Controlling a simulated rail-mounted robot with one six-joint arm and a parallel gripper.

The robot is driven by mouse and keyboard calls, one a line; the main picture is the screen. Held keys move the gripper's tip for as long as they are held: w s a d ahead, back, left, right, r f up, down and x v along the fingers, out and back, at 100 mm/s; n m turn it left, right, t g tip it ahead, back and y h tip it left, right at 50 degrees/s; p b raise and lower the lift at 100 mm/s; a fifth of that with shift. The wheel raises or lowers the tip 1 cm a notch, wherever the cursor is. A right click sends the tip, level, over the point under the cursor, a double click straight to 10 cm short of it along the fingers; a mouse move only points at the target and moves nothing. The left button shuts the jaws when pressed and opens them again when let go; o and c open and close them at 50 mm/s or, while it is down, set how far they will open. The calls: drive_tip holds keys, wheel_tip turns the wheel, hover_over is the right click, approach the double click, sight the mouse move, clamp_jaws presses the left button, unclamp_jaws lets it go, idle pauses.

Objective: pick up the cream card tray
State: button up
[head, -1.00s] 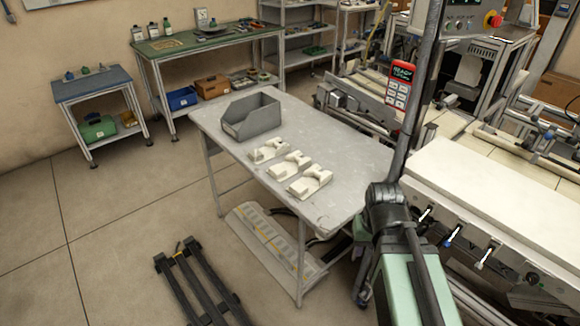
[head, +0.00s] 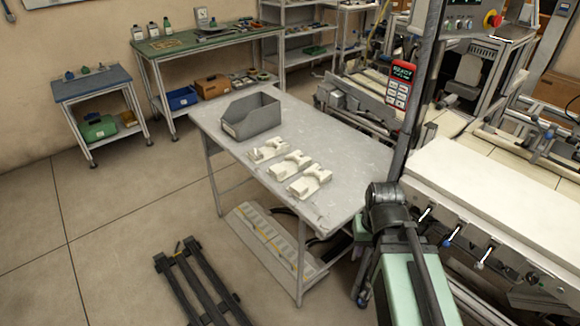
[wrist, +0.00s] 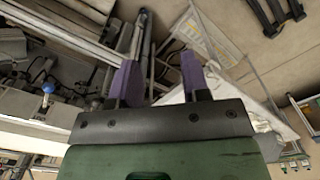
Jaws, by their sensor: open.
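Three cream, tray-like pieces stand in a row on the grey table (head: 345,150): one at the back (head: 268,150), one in the middle (head: 290,164) and one at the front (head: 309,182). Which of them is the cream card tray I cannot tell. My gripper (wrist: 161,78) shows in the wrist view with its two purple fingers apart and nothing between them. The table and small pale pieces show beyond it to the right there. The gripper itself is not visible in the head view.
A grey open bin (head: 252,116) stands behind the cream pieces. The white-topped machine (head: 500,180) is to the right. The table's right part is clear.

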idle(0.4)
drive_tip(key=o, duration=0.6)
drive_tip(key=shift+o, duration=0.2)
